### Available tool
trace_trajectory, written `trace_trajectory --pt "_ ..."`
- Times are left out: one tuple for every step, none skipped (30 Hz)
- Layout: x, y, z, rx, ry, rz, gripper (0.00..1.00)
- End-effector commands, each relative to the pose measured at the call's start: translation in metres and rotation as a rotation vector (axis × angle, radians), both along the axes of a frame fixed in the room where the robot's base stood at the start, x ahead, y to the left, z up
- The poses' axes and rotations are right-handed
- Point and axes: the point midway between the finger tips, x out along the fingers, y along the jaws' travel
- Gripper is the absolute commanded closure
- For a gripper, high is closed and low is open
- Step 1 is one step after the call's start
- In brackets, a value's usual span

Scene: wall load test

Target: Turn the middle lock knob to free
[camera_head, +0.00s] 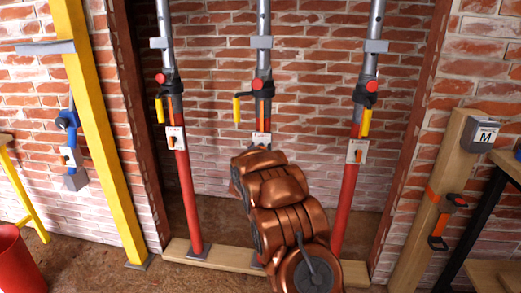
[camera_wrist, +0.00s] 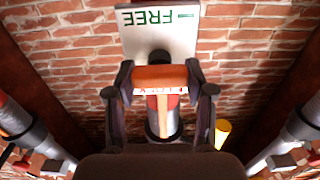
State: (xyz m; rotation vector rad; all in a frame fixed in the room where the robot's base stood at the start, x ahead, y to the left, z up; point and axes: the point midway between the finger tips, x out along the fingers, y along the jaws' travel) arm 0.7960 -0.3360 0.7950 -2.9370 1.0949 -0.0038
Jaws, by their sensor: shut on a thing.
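Three upright props stand in the wall opening, with red lower tubes and grey upper tubes. The middle prop (camera_head: 263,105) has a small white plate (camera_head: 261,138), mostly hidden behind my arm in the head view. In the wrist view the plate (camera_wrist: 185,42) shows the word FREE in green, upside down, with a green mark beside it. My gripper (camera_wrist: 160,82) is shut on the knob, one finger at each end. In the head view my fingers are hidden by my arm.
The left prop (camera_head: 187,185) and right prop (camera_head: 342,210) have their own white plates with orange knobs. Yellow handles (camera_head: 237,109) hang near the collars. A timber sill (camera_head: 190,252) lies under the props. A yellow post (camera_head: 100,130) stands left.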

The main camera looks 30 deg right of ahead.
Motion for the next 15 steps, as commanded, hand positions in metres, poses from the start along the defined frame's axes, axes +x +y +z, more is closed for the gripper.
trace_trajectory --pt "-0.0006 -0.0011 0.0001 0.005 -0.005 -0.002 0.81" --pt "-0.0006 -0.0012 0.0 0.007 -0.006 -0.002 0.81" --pt "-0.0006 -0.0012 0.0002 0.006 -0.007 -0.002 0.81" --pt "-0.0006 -0.0012 0.0002 0.008 -0.007 -0.003 0.81" --pt "-0.0006 -0.0012 0.0002 0.007 -0.006 -0.002 0.81" --pt "-0.0006 -0.0012 0.0002 0.007 -0.006 -0.003 0.81" --pt "-0.0006 -0.0012 0.0002 0.007 -0.006 -0.002 0.81" --pt "-0.0006 -0.0011 0.0003 0.006 -0.007 -0.003 0.81" --pt "-0.0006 -0.0012 0.0003 0.006 -0.007 -0.003 0.81" --pt "-0.0006 -0.0011 0.0003 0.006 -0.007 -0.003 0.44" --pt "-0.0006 -0.0012 0.0003 0.006 -0.007 -0.003 0.4" --pt "-0.0005 -0.001 0.0004 0.006 -0.007 -0.002 0.36" --pt "-0.0005 -0.0009 0.0003 0.006 -0.007 -0.002 0.33" --pt "-0.0004 -0.0007 0.0003 0.006 -0.007 -0.002 0.3" --pt "-0.0003 -0.0004 0.0003 0.006 -0.005 -0.001 0.26"
